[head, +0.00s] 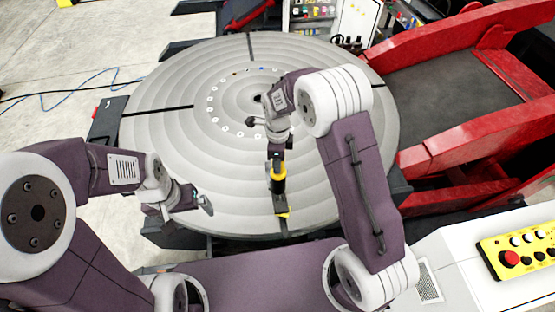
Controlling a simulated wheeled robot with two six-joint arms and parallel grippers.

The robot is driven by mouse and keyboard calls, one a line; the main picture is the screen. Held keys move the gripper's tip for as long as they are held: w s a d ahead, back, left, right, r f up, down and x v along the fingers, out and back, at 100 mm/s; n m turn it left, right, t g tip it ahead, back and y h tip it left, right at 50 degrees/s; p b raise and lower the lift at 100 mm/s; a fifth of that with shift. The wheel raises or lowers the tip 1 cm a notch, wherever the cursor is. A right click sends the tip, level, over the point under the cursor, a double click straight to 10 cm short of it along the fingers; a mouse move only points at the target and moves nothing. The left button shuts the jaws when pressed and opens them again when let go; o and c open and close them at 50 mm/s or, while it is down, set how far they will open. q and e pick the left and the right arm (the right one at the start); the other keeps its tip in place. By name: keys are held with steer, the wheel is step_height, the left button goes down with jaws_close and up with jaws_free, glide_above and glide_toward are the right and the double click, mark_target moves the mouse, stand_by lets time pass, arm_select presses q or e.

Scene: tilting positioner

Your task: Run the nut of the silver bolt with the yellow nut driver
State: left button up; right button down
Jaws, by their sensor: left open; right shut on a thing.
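My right gripper (276,153) is shut on the yellow nut driver (278,180), over the front part of the round grey table (160,125). The driver is yellow and black and points down toward the table's front edge; I cannot tell whether its lower end touches anything. My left gripper (187,203) is open at the table's front left edge, apart from the driver. A ring of small pale round spots and a few coloured ones surrounds the table's dark centre. I cannot pick out the silver bolt or its nut; my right arm hides part of the ring.
Red machine beams (470,135) stand close on the right. A yellow control panel (520,250) with a red button is at the lower right. A cabinet (330,18) with coloured items stands behind the table. A blue cable (75,92) lies on the floor at left.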

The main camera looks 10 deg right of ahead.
steer(key=shift+f+b, duration=0.6)
steer(key=shift+f, duration=0.6)
stand_by(1.7)
steer(key=shift+s+f, duration=0.15)
steer(key=shift+f, duration=0.1)
stand_by(1.4)
steer(key=r+p, duration=0.2)
steer(key=r, duration=0.1)
steer(key=r+p, duration=0.5)
steer(key=r, duration=0.1)
steer(key=shift+w+r, duration=0.25)
steer(key=shift+r, duration=0.05)
steer(key=shift+f, duration=0.1)
stand_by(0.3)
